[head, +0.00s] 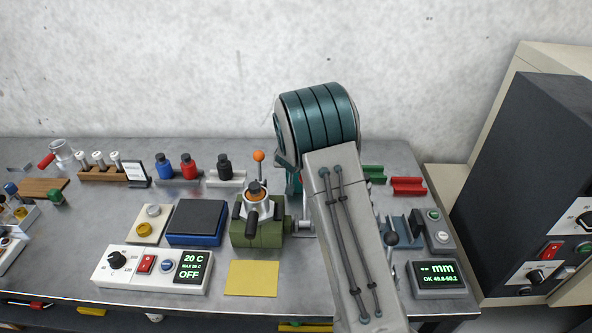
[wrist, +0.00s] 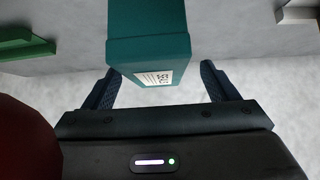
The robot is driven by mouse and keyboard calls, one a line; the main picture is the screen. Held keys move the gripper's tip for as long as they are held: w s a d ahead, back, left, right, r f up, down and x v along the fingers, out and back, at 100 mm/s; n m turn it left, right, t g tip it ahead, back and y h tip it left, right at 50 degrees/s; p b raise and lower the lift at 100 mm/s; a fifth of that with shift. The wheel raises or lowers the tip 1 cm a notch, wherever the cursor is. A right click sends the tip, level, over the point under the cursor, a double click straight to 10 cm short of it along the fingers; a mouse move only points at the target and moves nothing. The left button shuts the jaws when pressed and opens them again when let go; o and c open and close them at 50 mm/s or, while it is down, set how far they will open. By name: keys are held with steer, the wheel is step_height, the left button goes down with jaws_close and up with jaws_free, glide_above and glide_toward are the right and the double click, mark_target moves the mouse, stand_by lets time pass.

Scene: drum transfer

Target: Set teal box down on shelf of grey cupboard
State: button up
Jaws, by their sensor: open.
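The teal box (wrist: 148,45) with a white printed label on its near face shows at the top centre of the wrist view. My gripper (wrist: 160,78) is open, with one dark finger on each side of the box's near end. The left finger looks very close to the box, and a gap shows at the right finger. I cannot tell whether either finger touches it. What the box rests on is hidden. In the head view, neither the gripper nor the box can be made out, and no open cupboard shelf is identifiable.
In the head view, a dark cabinet with knobs (head: 530,170) stands right of the crowded bench (head: 90,225). A red holder (head: 407,186) and a display unit (head: 438,278) are on the bench's right side. In the wrist view, a green piece (wrist: 25,42) and a blurred red shape (wrist: 22,140) are at left.

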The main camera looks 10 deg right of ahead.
steer(key=w+f, duration=0.1)
steer(key=w+d+f+p, duration=0.1)
steer(key=w, duration=0.1)
steer(key=shift+w+d, duration=0.15)
steer(key=shift+w, duration=0.1)
steer(key=shift+w+f, duration=0.3)
steer(key=c, duration=1.3)
steer(key=shift+c, duration=0.3)
steer(key=shift+r, duration=0.15)
